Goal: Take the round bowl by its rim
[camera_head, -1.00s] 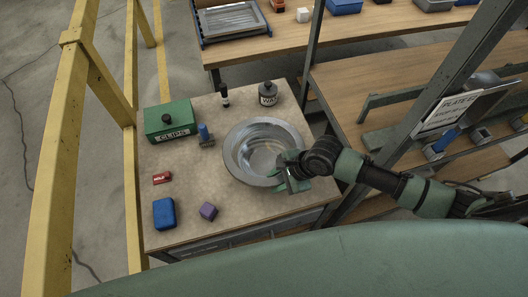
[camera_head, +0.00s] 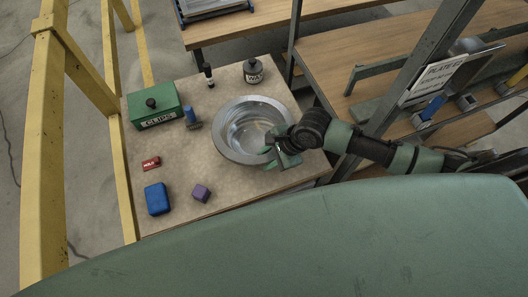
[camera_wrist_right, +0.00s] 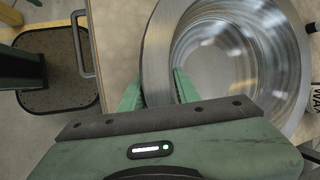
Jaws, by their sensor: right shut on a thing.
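The round bowl (camera_head: 228,146) is shiny metal with a wide flat rim and sits upright on the small table. My right gripper (camera_head: 272,158) comes in from the right and is shut on the near right part of the bowl's rim. In the right wrist view the rim of the bowl (camera_wrist_right: 155,50) runs between the two green fingers of the right gripper (camera_wrist_right: 158,90), one on each side of it. The bowl looks empty. My left gripper is not in view.
Yellow rails (camera_head: 45,150) stand left; a dark post (camera_head: 400,90) stands right.

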